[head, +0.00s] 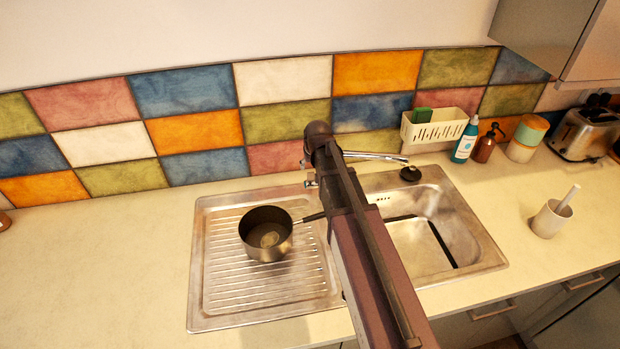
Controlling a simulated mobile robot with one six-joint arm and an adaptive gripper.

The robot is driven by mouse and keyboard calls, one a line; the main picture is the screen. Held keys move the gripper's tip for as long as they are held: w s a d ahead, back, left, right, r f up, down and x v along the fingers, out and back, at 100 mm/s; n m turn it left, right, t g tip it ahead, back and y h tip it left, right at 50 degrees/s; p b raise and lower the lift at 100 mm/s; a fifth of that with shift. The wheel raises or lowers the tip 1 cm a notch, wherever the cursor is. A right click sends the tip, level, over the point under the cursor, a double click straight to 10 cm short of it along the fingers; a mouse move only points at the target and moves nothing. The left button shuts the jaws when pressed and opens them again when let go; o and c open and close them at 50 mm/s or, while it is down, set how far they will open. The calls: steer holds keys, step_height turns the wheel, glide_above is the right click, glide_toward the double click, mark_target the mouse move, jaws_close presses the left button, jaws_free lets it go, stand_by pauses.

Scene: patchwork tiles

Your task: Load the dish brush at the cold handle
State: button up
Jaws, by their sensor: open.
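No dish brush can be made out for certain. A small dark round thing (410,173) sits at the back rim of the sink, below the end of the tap spout (378,156); I cannot tell what it is. The tap's base and a small metal part (311,183) show just left of my arm. My arm hides most of the tap, and I cannot tell a cold handle from a hot one. My gripper is not in view; only my arm links show, crossing over the middle of the sink unit.
A dark saucepan (266,247) stands on the ribbed drainer (215,290), its handle toward my arm. Right of my arm is the sink basin (470,240). A white caddy (433,132), bottles (466,140), a toaster (583,133) and a white pot with a stick (549,220) stand right.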

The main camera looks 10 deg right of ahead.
mark_target(311, 173)
steer(key=shift+b+x, duration=2.8)
steer(key=shift+x, duration=0.55)
steer(key=shift+c, duration=0.2)
jaws_close()
